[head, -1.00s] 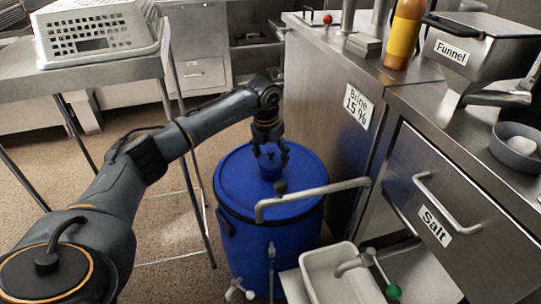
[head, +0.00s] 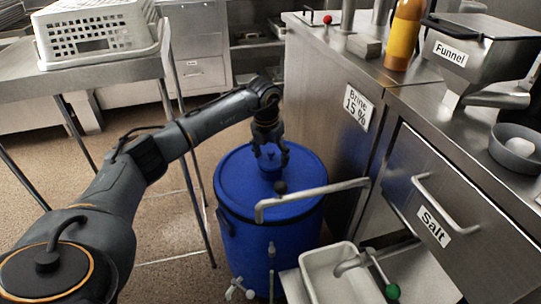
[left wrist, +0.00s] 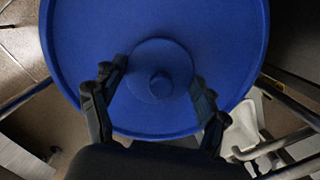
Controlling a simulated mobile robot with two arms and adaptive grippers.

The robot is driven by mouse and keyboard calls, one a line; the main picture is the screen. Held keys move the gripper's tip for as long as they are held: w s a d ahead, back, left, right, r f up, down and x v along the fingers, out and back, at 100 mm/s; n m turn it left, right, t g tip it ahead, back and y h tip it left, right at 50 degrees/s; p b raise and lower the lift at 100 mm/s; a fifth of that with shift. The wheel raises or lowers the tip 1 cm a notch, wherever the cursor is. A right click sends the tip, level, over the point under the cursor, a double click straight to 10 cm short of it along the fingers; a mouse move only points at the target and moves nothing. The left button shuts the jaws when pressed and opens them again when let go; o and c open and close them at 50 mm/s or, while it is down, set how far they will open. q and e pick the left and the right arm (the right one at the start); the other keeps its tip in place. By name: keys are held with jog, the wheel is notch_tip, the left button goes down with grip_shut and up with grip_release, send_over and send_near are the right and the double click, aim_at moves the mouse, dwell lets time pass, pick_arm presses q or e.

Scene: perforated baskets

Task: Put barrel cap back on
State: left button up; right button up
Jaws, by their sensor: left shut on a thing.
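The blue barrel (head: 232,190) stands upright on the floor beside the steel counter. Its round lid also fills much of the left wrist view (left wrist: 90,40). The small blue cap (left wrist: 160,72), with a raised knob, is at the middle of the barrel's top; in the head view the cap (head: 270,166) is partly hidden by the fingers. My left gripper (head: 271,170) points down over the barrel top, shut on the cap. In the left wrist view its fingers (left wrist: 150,85) sit on either side of the cap. Whether the cap is fully seated I cannot tell. My right gripper is not in view.
A metal pipe (head: 312,194) crosses the barrel's front right. A white sink tray (head: 318,272) with a green-knobbed tap (head: 391,291) is at the lower right. The counter (head: 325,70) closes off the right side. A white perforated basket (head: 95,32) sits on a table at the left.

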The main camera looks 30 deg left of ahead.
pick_arm(q)
jog(key=o, duration=1.2)
jog(key=shift+r, duration=0.15)
